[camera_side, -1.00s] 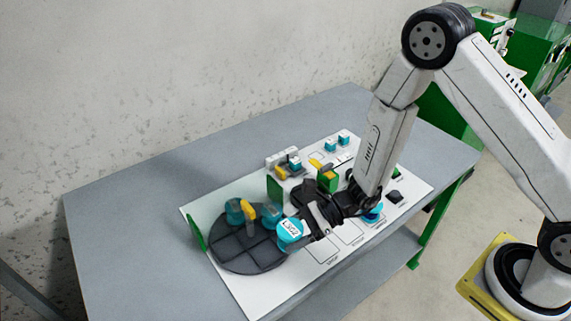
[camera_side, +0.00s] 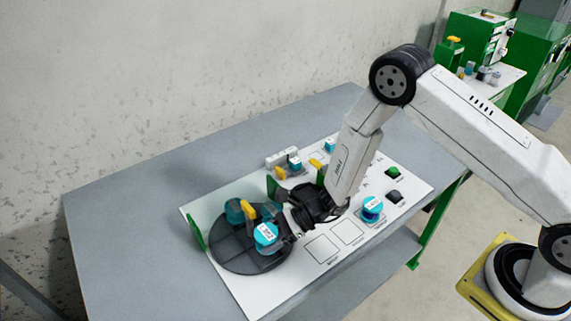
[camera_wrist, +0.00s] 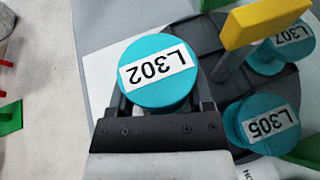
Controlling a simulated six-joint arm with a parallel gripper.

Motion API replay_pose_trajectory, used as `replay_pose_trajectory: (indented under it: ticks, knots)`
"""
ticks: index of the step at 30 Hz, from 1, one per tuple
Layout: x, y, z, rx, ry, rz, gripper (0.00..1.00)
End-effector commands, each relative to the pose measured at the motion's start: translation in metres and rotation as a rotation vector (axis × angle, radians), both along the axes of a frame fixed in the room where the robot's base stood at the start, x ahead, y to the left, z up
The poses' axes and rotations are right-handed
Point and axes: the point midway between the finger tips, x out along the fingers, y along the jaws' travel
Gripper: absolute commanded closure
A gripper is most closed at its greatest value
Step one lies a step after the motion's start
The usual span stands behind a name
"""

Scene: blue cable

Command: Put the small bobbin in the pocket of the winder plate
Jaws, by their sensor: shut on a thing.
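My gripper (camera_side: 284,236) is shut on a teal bobbin (camera_side: 266,234) with a white label. In the wrist view the held bobbin (camera_wrist: 158,72) reads L302 and sits upright between the fingers (camera_wrist: 162,108). The dark round winder plate (camera_side: 232,256) has several pockets; the held bobbin is over its right part. I cannot tell whether it touches the plate. In the wrist view, bobbins L305 (camera_wrist: 266,122) and L307 (camera_wrist: 268,60) sit on the plate (camera_wrist: 232,84). The pocket floor below the held bobbin is hidden.
A yellow-topped post (camera_side: 248,207) stands at the plate, close to the held bobbin; it also shows in the wrist view (camera_wrist: 262,24). A green upright (camera_side: 196,232) stands at the plate's left. Another teal bobbin (camera_side: 372,205) stands on the white board, right of my gripper.

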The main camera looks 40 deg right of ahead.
Motion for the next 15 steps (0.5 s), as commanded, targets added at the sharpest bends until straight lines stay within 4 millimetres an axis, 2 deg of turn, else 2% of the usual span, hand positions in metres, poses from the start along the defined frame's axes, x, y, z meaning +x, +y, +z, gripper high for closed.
replay_pose_trajectory:
  ticks: [5, 10, 15]
  knots:
    - [0.008, 0.004, -0.012, 0.0, 0.001, 0.001, 0.91]
    - [0.007, 0.003, -0.029, -0.002, 0.002, 0.001, 0.91]
    - [0.007, 0.003, -0.037, -0.002, 0.001, 0.001, 0.91]
